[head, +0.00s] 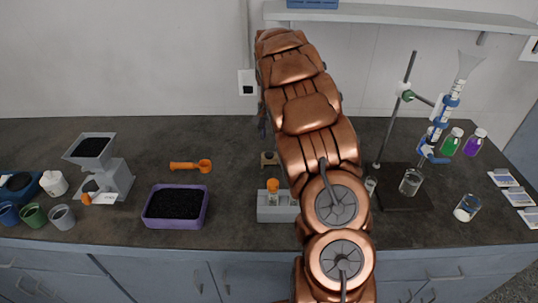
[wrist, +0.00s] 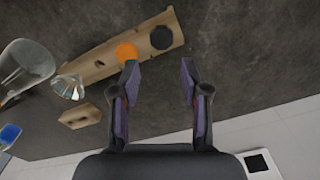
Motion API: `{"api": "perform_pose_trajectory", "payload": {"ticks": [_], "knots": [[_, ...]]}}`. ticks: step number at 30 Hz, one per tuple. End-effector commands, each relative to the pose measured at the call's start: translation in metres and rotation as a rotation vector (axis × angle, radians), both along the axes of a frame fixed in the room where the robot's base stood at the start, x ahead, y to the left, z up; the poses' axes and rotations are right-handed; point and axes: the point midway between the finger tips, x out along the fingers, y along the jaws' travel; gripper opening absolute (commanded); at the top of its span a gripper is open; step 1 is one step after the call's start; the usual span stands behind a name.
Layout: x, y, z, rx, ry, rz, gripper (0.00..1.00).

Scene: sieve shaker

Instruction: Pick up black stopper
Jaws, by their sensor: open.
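A dark, six-sided piece (wrist: 162,38), which looks like the black stopper, sits at one end of a long rack (wrist: 98,68) in the wrist view. An orange round top (wrist: 126,52) is beside it in the same rack. My gripper (wrist: 160,76) is open and empty, with its two fingers apart. The dark piece lies beyond the fingertips, roughly in line with the gap between them. The left finger's tip is close to the orange top. In the head view my arm covers part of the rack (head: 266,214), and I cannot make out the stopper there.
A small block (wrist: 80,113) with a hole and clear glassware (wrist: 26,62) are left of my fingers in the wrist view. In the head view, a purple tray (head: 149,222) stands left of the rack and a burette stand (head: 409,70) stands right.

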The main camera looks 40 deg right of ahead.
Motion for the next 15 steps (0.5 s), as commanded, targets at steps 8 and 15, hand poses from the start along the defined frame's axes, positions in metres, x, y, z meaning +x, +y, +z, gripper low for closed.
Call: {"api": "perform_pose_trajectory", "payload": {"ticks": [8, 15], "knots": [[-0.002, 0.002, -0.018, 0.001, 0.005, 0.0, 0.45], [-0.004, 0.01, -0.042, 0.003, 0.009, 0.0, 0.45]]}}
